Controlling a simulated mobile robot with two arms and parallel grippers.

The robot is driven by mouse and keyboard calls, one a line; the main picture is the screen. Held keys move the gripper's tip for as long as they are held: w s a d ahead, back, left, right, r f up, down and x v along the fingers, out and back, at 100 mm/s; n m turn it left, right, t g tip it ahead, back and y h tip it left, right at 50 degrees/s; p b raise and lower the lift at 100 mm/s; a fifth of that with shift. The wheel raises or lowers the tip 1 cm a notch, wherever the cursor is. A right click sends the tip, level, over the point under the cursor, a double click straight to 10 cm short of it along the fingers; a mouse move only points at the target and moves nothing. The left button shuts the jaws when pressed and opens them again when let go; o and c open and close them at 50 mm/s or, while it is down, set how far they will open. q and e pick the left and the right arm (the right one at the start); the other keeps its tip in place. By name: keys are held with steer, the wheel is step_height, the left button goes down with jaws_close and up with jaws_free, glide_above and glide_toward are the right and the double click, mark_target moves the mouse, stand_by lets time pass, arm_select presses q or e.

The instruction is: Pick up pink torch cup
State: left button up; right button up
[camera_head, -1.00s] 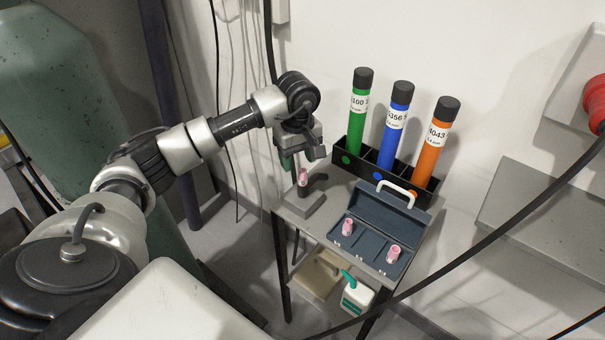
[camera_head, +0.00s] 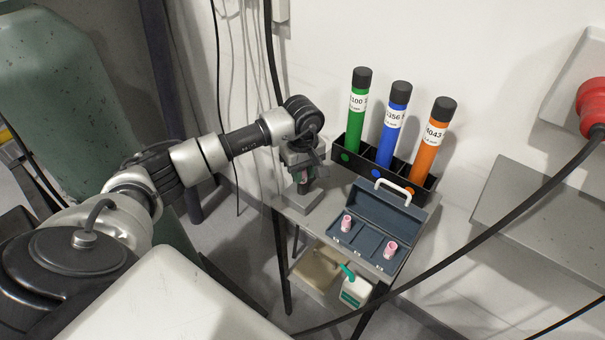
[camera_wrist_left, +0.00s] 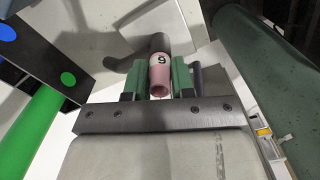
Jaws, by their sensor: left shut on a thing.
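A pink torch cup (camera_wrist_left: 159,78) with a dark mark on it sits on the end of a dark torch (camera_wrist_left: 152,44) in the left wrist view. My left gripper (camera_wrist_left: 159,82) has its green fingers on both sides of the cup and is shut on it. In the head view my left gripper (camera_head: 304,176) is over the grey block (camera_head: 297,200) at the left end of the small table, and it mostly hides the cup there. Two more pink cups, one at the left (camera_head: 346,222) and one at the right (camera_head: 391,248), stand in the open grey case. My right gripper is not in view.
The open case (camera_head: 367,240) with a white handle stands on the table. Behind it a black rack (camera_head: 350,160) holds green, blue and orange tubes. A white bottle (camera_head: 355,291) is on the lower shelf. A black cable (camera_head: 440,258) crosses the foreground at right.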

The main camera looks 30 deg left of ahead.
arm_select(q)
steer(key=shift+r, duration=0.15)
steer(key=shift+r+b, duration=0.25)
steer(key=shift+b, duration=0.05)
steer(key=r+b, duration=0.1)
steer(key=d+r+b, duration=0.1)
steer(key=r, duration=0.1)
steer(key=shift+w+r, duration=0.1)
steer(key=shift+r, duration=0.2)
steer(key=d+r+n+b, duration=0.1)
steer(key=d+r+n, duration=0.2)
steer(key=d+n, duration=0.2)
steer(key=w+d+r+n+b, duration=0.1)
steer(key=d+r+n, duration=0.2)
steer(key=d+n, duration=0.2)
steer(key=shift+d+r+n+b, duration=0.25)
steer(key=shift+d+n+b, duration=0.1)
steer(key=shift+n, duration=0.15)
steer(key=shift+w+a+r, duration=0.1)
steer(key=shift+r, duration=0.1)
steer(key=shift+r+p, duration=1.45)
steer(key=shift+r, duration=0.9)
